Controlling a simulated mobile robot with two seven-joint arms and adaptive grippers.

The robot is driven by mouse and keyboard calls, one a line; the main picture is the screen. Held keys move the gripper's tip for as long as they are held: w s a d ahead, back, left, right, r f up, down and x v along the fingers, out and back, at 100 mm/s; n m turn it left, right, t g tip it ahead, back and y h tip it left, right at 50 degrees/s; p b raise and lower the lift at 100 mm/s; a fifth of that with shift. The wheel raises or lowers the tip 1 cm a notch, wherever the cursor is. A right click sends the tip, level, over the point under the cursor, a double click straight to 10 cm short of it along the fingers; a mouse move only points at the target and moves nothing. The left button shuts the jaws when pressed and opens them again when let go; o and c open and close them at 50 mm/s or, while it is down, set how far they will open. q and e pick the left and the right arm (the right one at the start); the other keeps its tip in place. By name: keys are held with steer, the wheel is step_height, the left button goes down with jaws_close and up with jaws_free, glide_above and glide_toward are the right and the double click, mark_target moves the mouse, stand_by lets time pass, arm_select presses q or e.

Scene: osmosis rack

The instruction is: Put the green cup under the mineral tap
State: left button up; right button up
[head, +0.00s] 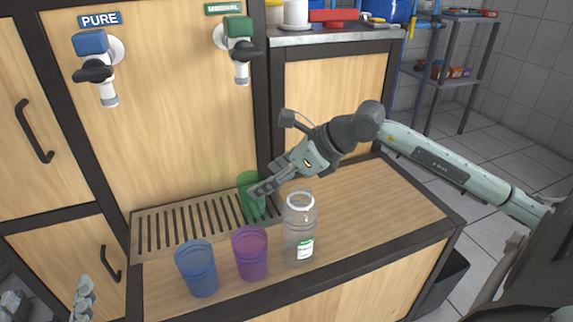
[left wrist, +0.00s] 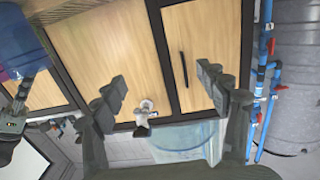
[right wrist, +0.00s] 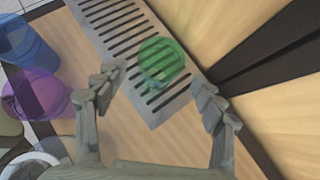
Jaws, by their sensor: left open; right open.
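The translucent green cup (head: 250,205) stands upright on the right end of the slotted drain grate (head: 150,243). The mineral tap (head: 239,48), with a green body, is on the panel above it; the cup appears roughly below its spout. My right gripper (head: 262,189) is beside the cup and partly covers it in the head view. In the right wrist view the open right gripper (right wrist: 160,88) has the green cup (right wrist: 161,60) ahead, between the finger directions, apparently not gripped. My left gripper (head: 83,297) is open and empty at lower left; it also shows in the left wrist view (left wrist: 162,85).
A blue cup (head: 197,269), a purple cup (head: 250,254) and a clear jar (head: 299,231) stand in front of the grate. The pure tap (head: 97,65) is at upper left. The wooden counter (head: 380,200) is free to the right.

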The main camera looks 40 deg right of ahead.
steer(key=v, duration=0.6)
steer(key=shift+s, duration=0.1)
stand_by(0.3)
